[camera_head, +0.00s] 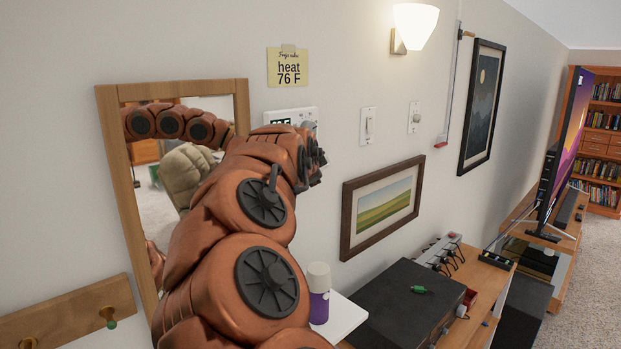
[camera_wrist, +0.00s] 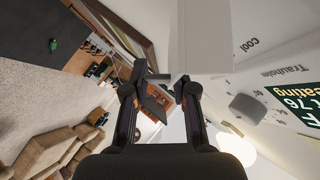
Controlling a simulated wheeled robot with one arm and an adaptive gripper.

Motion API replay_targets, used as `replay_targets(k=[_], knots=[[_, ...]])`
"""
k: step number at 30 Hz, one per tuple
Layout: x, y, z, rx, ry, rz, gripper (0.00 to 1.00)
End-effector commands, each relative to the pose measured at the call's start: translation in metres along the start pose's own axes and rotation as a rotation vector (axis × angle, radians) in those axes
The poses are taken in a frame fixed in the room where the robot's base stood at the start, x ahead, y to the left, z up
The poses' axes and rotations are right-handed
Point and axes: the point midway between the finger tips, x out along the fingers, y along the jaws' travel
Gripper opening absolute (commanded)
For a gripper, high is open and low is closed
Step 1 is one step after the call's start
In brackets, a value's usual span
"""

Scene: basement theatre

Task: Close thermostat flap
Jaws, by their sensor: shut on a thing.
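The white thermostat (camera_head: 291,114) is on the wall beside the framed mirror, its display partly in view and its lower part hidden behind my arm. In the wrist view its face fills the right side, with the lit display (camera_wrist: 292,105), printed words and a grey button. A pale flat panel, seemingly the thermostat flap (camera_wrist: 202,35), stands out beside the face, so it looks open. The exact contact is hard to see. In the head view my gripper (camera_head: 314,160) is mostly hidden.
A yellow note (camera_head: 288,68) reading "heat 76 F" hangs above. Wall switches (camera_head: 367,126) are to the right. Below are a framed landscape (camera_head: 383,207), a white-and-purple bottle (camera_head: 318,292) and a dark box (camera_head: 405,310). The mirror (camera_head: 112,140) is close to my arm.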

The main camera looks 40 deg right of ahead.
Motion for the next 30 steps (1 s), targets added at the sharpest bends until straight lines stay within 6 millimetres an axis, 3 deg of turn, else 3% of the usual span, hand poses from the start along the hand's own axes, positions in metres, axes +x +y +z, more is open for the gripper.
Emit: replay_targets(k=[30], knots=[[-0.004, -0.021, -0.005, -0.278, -0.002, 0.280, 0.00]])
